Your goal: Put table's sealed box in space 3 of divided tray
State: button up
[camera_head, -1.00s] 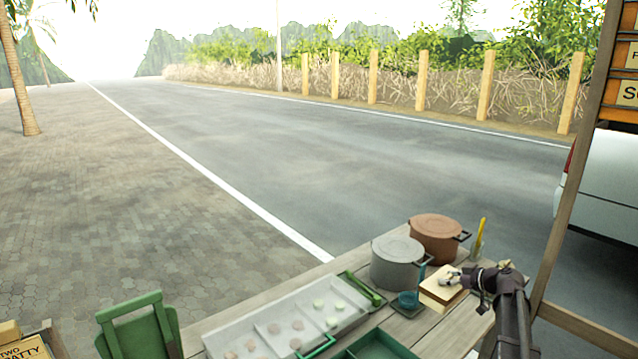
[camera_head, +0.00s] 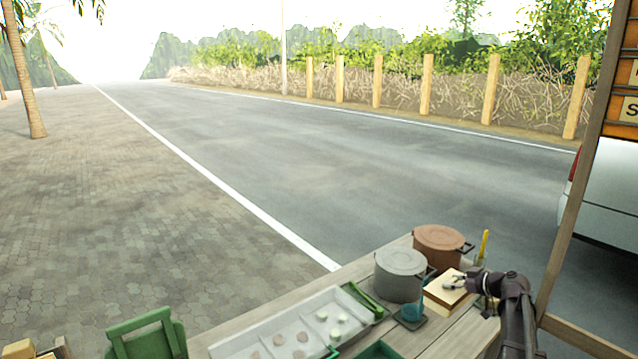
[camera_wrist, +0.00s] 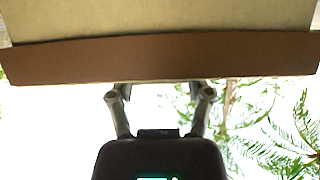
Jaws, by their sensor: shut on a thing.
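A box with a cream top and brown sides (camera_head: 440,294) is at the right end of the table, beside the grey pot. My gripper (camera_head: 454,283) is shut on it from the right. In the wrist view the box's brown side (camera_wrist: 160,60) spans the picture in front of my gripper (camera_wrist: 160,90), whose fingertips are hidden behind it. The pale divided tray (camera_head: 243,343) lies on the table to the left and holds several small round pieces. Its lower part is cut off by the picture edge, and I cannot read any space numbers.
A grey pot (camera_head: 400,275) and a brown pot (camera_head: 438,247) stand behind the box. A small teal container (camera_head: 411,312) and a green tool (camera_head: 364,300) lie between box and tray. A green bin (camera_head: 378,351) is partly visible at the bottom. A wooden post (camera_head: 568,230) rises at right.

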jog(key=shift+f, duration=0.1)
notch_tip(320, 180, down, 8)
jog(key=b, duration=0.8)
jog(key=shift+s, duration=0.1)
notch_tip(320, 180, down, 6)
jog(key=b, duration=0.6)
jog(key=shift+f, duration=0.15)
jog(key=shift+b, duration=0.3)
jog(key=shift+f+b, duration=1.8)
jog(key=shift+f, duration=0.05)
jog(key=shift+f, duration=0.15)
jog(key=o, duration=1.3)
